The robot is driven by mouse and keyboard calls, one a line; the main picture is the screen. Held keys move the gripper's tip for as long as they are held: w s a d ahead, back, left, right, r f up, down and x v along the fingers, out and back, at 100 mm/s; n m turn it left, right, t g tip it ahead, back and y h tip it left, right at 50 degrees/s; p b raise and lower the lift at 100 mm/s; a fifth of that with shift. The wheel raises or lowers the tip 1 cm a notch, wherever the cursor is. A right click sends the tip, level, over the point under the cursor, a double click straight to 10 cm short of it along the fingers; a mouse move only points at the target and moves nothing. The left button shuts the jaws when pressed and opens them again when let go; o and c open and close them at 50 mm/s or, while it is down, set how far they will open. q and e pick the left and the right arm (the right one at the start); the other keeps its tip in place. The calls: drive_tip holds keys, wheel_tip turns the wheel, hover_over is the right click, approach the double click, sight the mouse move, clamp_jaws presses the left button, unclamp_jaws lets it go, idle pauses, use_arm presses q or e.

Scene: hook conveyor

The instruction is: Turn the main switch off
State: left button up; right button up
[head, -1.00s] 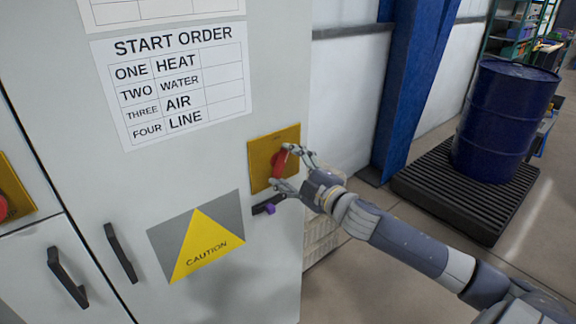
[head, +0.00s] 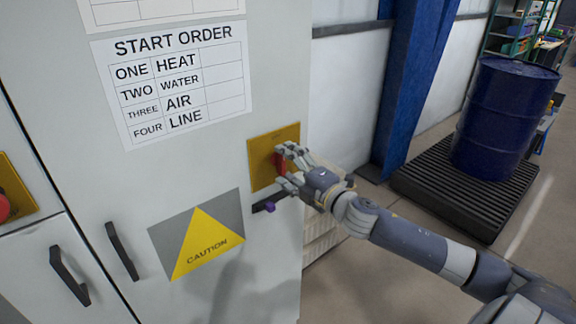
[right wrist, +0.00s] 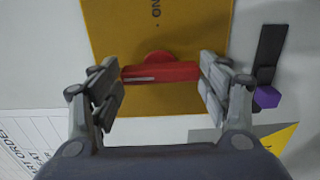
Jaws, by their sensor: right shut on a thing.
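The main switch is a red handle (head: 279,163) on a yellow plate (head: 261,178) on the front of the light grey cabinet (head: 200,165). In the head view the handle stands roughly upright and my fingers partly hide it. My right gripper (head: 283,164) is at the plate with its fingers shut on the handle. In the right wrist view, the red handle (right wrist: 160,72) lies between the two fingers of my right gripper (right wrist: 162,84), one at each end. My left gripper is not in view.
A dark latch with a purple part (head: 270,206) sits just below the plate. A second red knob (head: 3,207) is at the far left. Black door handles (head: 122,251) stick out lower left. A blue drum (head: 504,118) stands on a black pallet (head: 425,195) to the right.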

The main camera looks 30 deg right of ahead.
drive_tip(key=o, duration=1.1)
drive_tip(key=shift+c, duration=0.2)
drive_tip(key=shift+s+f, duration=0.1)
drive_tip(key=shift+s, duration=0.45)
drive_tip(key=s, duration=1)
drive_tip(key=shift+s+d, duration=0.4)
drive_tip(key=shift+d, duration=0.05)
